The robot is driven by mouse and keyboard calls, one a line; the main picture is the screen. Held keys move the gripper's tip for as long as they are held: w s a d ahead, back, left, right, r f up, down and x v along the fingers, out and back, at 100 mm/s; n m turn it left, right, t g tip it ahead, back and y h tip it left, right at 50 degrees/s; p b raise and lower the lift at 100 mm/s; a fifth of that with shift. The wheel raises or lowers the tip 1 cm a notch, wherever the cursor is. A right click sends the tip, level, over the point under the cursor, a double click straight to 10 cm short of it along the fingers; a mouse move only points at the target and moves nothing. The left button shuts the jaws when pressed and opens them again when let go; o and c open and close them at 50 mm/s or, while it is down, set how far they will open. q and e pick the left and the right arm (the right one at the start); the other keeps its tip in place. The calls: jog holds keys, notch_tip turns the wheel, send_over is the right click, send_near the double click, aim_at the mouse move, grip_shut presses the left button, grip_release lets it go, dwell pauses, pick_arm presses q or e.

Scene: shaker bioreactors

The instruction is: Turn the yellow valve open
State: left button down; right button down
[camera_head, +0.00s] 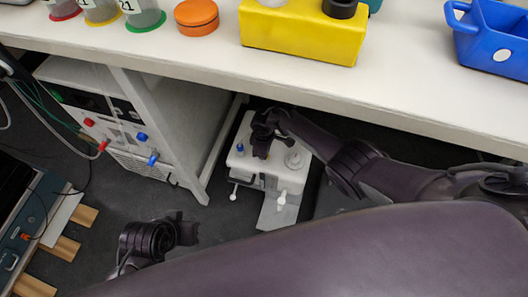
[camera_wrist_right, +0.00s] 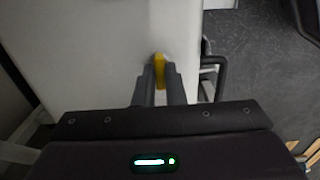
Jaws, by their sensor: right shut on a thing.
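The yellow valve (camera_wrist_right: 160,71) shows in the right wrist view as a small yellow handle on a white surface. My right gripper (camera_wrist_right: 161,78) is shut on it, with one finger on each side. In the head view my right gripper (camera_head: 263,146) reaches down onto the top of a white unit (camera_head: 283,185) under the bench and hides the valve. My left gripper (camera_head: 187,230) is at the lower left, above the dark floor and away from the unit. Whether its fingers are open is too small to tell.
The bench (camera_head: 200,60) overhangs the white unit. A yellow block (camera_head: 300,33), an orange lid (camera_head: 197,16) and a blue crate (camera_head: 490,45) stand on it. A cabinet (camera_head: 130,125) with red and blue fittings stands to the left. Dark floor lies between them.

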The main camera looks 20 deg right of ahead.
dwell(0.4)
jog(key=c, duration=1.5)
grip_release()
pick_arm(q)
jog(key=shift+d, duration=0.1)
